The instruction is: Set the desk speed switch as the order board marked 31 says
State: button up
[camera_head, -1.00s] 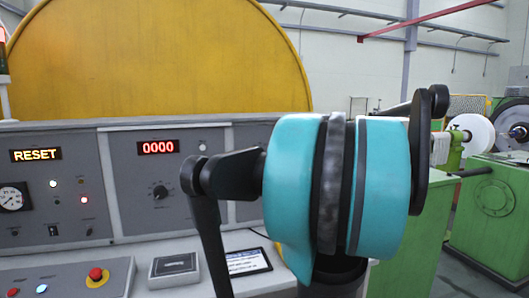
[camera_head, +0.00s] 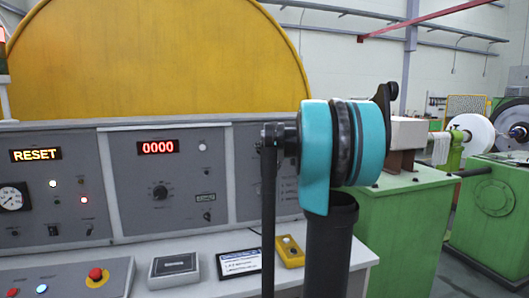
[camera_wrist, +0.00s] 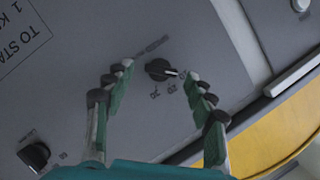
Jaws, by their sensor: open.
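In the wrist view my gripper (camera_wrist: 160,76) is open, with its green-padded fingers on either side of a small black rotary knob (camera_wrist: 158,69). The knob has a white pointer and small marks around it on a grey panel. I cannot tell whether the fingers touch it. A second black knob (camera_wrist: 34,155) is at the lower left. In the head view the console has a black knob (camera_head: 160,192) below the red 0000 display (camera_head: 158,147). My arm hides part of the console, and my gripper does not show there. No board marked 31 is readable.
A red button (camera_head: 95,275) is at the left. Green machinery (camera_head: 400,225) stands right of the desk.

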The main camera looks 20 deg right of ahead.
jog(key=shift+w, duration=0.15)
jog(key=c, duration=1.2)
jog(key=shift+o, duration=0.2)
jog(key=shift+f, duration=0.1)
jog(key=shift+f+m+t+y, duration=0.3)
jog(key=shift+m+t, duration=0.7)
jog(key=shift+m, duration=1.85)
jog(key=shift+f+m+t+y, duration=0.3)
jog(key=shift+m+t, duration=0.7)
jog(key=shift+m, duration=1.8)
jog(key=shift+f+m+t+y, duration=0.3)
jog(key=shift+m+t, duration=0.7)
jog(key=shift+m, duration=1.85)
